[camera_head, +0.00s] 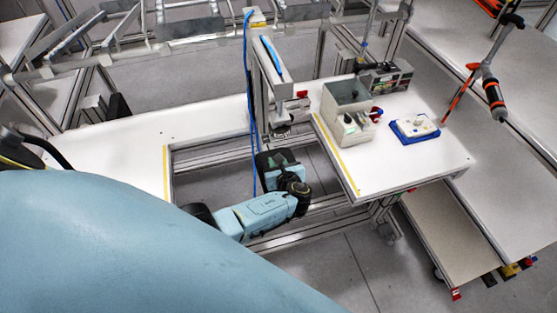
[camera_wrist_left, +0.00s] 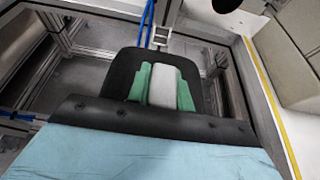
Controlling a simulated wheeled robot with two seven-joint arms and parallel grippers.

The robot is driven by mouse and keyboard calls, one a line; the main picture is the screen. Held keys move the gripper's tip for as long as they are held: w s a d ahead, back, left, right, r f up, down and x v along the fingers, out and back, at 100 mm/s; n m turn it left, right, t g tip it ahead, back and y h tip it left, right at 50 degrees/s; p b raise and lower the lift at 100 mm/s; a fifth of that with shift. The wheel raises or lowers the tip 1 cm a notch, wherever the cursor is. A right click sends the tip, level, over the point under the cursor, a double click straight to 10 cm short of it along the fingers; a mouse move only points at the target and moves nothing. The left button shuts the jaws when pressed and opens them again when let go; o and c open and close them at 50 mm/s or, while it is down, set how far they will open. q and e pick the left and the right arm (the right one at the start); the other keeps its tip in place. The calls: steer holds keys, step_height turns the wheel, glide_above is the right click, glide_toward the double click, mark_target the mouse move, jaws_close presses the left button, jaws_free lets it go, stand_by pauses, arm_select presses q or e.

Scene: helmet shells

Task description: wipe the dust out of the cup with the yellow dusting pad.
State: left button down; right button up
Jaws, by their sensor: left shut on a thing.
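My left gripper (camera_head: 279,160) hangs over the opening in the middle of the table, at the end of my light blue arm. In the left wrist view my left gripper (camera_wrist_left: 165,84) has its green fingers shut on a pale grey-white block (camera_wrist_left: 166,88). The block looks white rather than yellow, so I cannot tell that it is the yellow dusting pad. I cannot make out a cup or any dust in either view. My right gripper is not in view.
A grey open box (camera_head: 337,96) stands on the white table (camera_head: 405,170), right of the opening. A blue tray (camera_head: 405,138) holding a white part lies further right. A metal post with a blue cable (camera_head: 248,75) rises behind the gripper. The left tabletop is mostly clear.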

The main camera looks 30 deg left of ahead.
arm_select(q)
steer(key=shift+w+a, duration=0.3)
steer(key=shift+a, duration=0.05)
steer(key=shift+r, duration=0.15)
steer(key=shift+r+p, duration=2.15)
steer(key=shift+p, duration=0.1)
steer(key=shift+s+d+p, duration=0.5)
steer(key=shift+s+d, duration=0.55)
steer(key=shift+d, duration=0.2)
steer(key=shift+s+d+p, duration=0.45)
steer(key=shift+s+d, duration=0.55)
steer(key=shift+d, duration=0.2)
steer(key=s+d+p, duration=0.1)
steer(key=s+d, duration=0.4)
steer(key=d, duration=0.1)
steer(key=shift+s+d, duration=0.3)
steer(key=shift+s, duration=0.05)
steer(key=shift+w, duration=0.1)
